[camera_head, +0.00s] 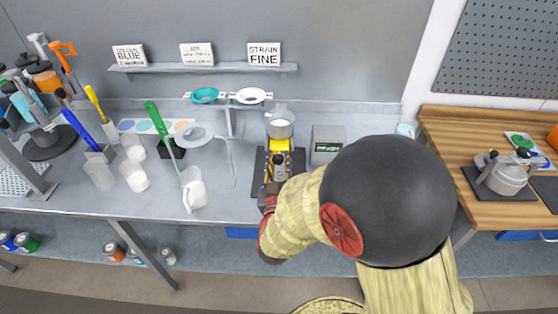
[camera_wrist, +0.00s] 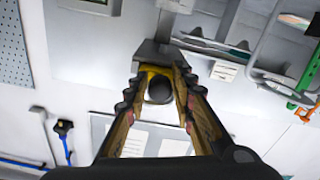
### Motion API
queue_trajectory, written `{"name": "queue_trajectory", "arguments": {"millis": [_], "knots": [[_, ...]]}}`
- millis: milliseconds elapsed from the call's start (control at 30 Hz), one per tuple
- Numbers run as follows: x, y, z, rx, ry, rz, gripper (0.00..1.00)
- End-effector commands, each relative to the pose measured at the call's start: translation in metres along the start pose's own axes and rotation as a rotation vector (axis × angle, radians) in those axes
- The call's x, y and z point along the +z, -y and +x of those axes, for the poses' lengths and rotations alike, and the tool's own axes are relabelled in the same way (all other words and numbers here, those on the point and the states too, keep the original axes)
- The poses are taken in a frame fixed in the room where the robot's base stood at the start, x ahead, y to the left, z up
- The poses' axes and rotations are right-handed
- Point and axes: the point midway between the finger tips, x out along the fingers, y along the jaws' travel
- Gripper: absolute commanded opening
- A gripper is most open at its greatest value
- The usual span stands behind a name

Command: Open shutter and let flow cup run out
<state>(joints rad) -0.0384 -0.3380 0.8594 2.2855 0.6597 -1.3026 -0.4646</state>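The grey flow cup (camera_head: 280,125) stands on its stand at the back of the bench, near the centre of the head view. A yellow part (camera_head: 279,144), which looks like the shutter, sits just below it. My gripper (camera_head: 278,172) is in front of the yellow part, above the dark base plate (camera_head: 258,170). In the wrist view, a dark round knob (camera_wrist: 160,90) with yellow behind it lies between the two spread fingers of my gripper (camera_wrist: 160,84). Narrow gaps seem to show beside the knob, and no firm contact is visible. The cup's outlet is hidden.
A grey box (camera_head: 328,143) with a display stands right of the stand. A white ring stand (camera_head: 199,134) and a white jug (camera_head: 194,190) are to the left. A shelf (camera_head: 205,68) with signs is behind. A metal pot (camera_head: 505,174) sits on the wooden bench at right.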

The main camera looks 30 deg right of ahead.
Motion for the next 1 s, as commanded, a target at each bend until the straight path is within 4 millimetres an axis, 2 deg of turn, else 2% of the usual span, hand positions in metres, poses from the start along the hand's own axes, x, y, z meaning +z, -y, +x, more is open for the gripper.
{"name": "queue_trajectory", "arguments": {"millis": [400,1000], "knots": [[0.0001,0.0001,-0.0001,0.000,0.000,0.000,0.00],[0.0006,0.0002,-0.0002,-0.001,0.000,0.000,0.00]]}}
